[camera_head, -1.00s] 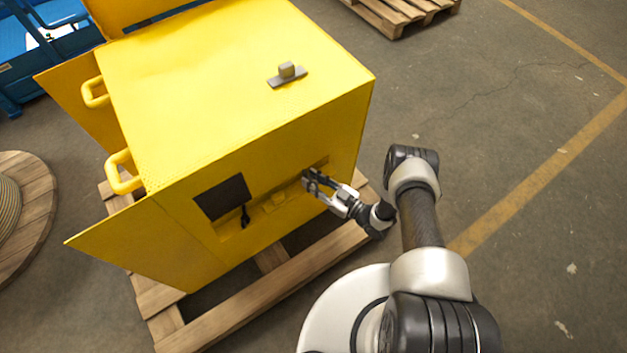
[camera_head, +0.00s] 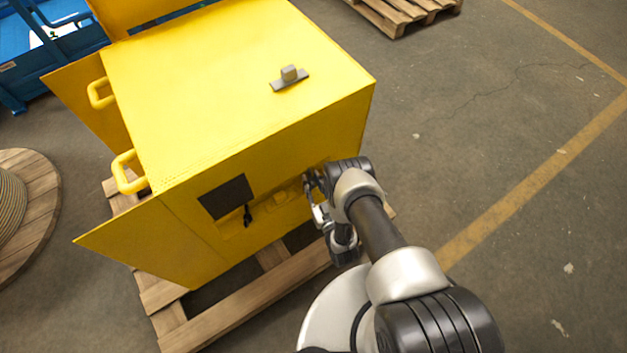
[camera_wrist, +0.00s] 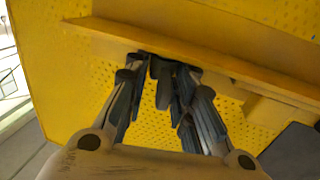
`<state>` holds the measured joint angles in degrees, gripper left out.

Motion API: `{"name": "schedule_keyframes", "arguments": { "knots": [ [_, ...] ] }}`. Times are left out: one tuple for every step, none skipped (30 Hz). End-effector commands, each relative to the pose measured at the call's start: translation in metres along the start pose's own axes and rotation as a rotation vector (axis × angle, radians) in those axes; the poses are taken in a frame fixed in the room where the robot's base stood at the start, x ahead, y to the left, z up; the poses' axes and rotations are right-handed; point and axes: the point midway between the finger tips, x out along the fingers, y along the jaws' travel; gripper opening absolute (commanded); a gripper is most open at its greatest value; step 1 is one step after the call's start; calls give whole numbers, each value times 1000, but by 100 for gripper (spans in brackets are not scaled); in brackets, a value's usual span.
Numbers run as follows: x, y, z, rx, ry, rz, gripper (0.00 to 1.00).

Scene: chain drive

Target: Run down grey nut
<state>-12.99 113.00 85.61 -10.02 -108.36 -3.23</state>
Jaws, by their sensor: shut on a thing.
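My gripper (camera_head: 312,186) is at the right end of the long opening in the front of the yellow housing (camera_head: 235,75). In the wrist view its fingers (camera_wrist: 160,88) reach up to the underside of a yellow ledge (camera_wrist: 190,60). They are closed around a small dark grey piece (camera_wrist: 163,88), which I take for the grey nut. The fingers hide much of it, and its thread and seat cannot be made out. In the head view my arm and fingers cover that spot.
The housing stands on a wooden pallet (camera_head: 215,330). A dark square opening (camera_head: 226,197) with a black lever (camera_head: 247,216) is left of my gripper. A small grey block on a plate (camera_head: 289,78) lies on top. An open yellow door (camera_head: 135,240) juts out left.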

Motion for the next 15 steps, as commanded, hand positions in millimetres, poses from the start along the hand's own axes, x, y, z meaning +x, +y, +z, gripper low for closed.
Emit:
{"name": "schedule_keyframes", "arguments": {
  "knots": [
    [-1, -4, 0, 0, -1, 20, 0],
    [-1, -5, 0, 1, -1, 36, 0],
    [-1, -5, 0, 0, -1, 58, 0],
    [0, -4, 0, 0, -1, 72, 0],
    [0, -4, 0, 1, -1, 86, 0],
    [0, -4, 0, 0, -1, 103, 0],
    [0, -4, 0, 0, -1, 113, 0],
    [0, -4, 0, 1, 0, 123, 0],
    [0, -4, 0, 1, 0, 135, 0],
    [0, -4, 0, 1, 0, 143, 0],
    [0, -4, 0, 1, 0, 149, 0],
    [0, -4, 0, 0, 0, 158, 0],
    [0, -4, 0, 1, 0, 162, 0],
    [0, -4, 0, 1, 0, 166, 0],
    [0, -3, 0, 1, 0, 170, 0]
  ]
}}
